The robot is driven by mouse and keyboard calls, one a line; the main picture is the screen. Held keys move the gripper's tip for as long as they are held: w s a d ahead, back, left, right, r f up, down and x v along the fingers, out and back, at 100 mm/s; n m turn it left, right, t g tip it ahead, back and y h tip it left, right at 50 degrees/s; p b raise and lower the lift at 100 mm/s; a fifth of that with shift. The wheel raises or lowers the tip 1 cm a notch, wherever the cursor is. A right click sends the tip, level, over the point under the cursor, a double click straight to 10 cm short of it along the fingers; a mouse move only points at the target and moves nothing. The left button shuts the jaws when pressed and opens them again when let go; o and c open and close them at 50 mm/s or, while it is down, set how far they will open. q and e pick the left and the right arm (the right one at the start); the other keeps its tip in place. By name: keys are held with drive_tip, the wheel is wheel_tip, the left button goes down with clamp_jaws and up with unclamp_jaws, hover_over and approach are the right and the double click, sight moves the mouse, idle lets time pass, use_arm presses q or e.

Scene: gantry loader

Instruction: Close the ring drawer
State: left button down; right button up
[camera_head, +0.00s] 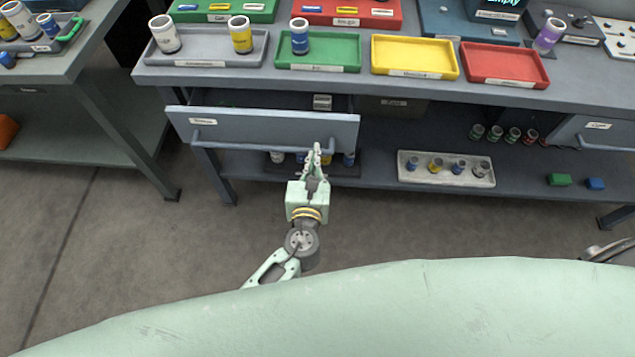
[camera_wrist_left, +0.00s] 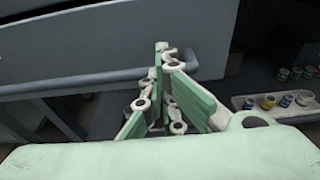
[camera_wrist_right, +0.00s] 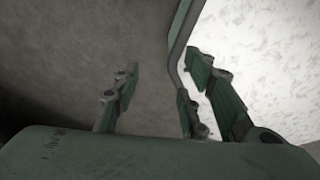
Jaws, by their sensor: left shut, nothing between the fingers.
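A grey drawer (camera_head: 262,128) under the workbench at the left stands pulled out. Its open top shows a small light block (camera_head: 322,102) inside. Its front has a white label too small to read and a long bar handle (camera_head: 262,146). The drawer front and handle also show in the left wrist view (camera_wrist_left: 70,45). My left gripper (camera_head: 317,150) is shut and empty at the right end of the handle. Its fingertips (camera_wrist_left: 165,52) overlap the bar in view; I cannot tell whether they touch. My right gripper (camera_wrist_right: 165,85) has its fingers apart, with nothing visible between them.
Another drawer (camera_head: 600,130) with a label and handle is at the far right. Trays with parts line the bench top. The lower shelf holds a light tray (camera_head: 446,181) of small cylinders, a green block (camera_head: 559,180) and a blue block (camera_head: 595,184). The floor before the bench is clear.

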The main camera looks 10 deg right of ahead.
sight(315, 137)
use_arm(q)
drive_tip(key=x, duration=0.3)
drive_tip(key=r+b+x, duration=0.1)
drive_tip(key=x, duration=0.1)
drive_tip(key=shift+w+f, duration=0.15)
drive_tip(key=shift+w, duration=0.25)
drive_tip(key=shift+x, duration=0.9)
drive_tip(key=shift+w+d+r+b, duration=0.15)
drive_tip(key=shift+w+r+b, duration=0.15)
drive_tip(key=shift+w, duration=0.25)
drive_tip(key=shift+r, duration=0.15)
use_arm(e)
drive_tip(key=shift+a+f, duration=0.9)
use_arm(q)
drive_tip(key=shift+r, duration=0.1)
use_arm(e)
drive_tip(key=shift+r, duration=0.1)
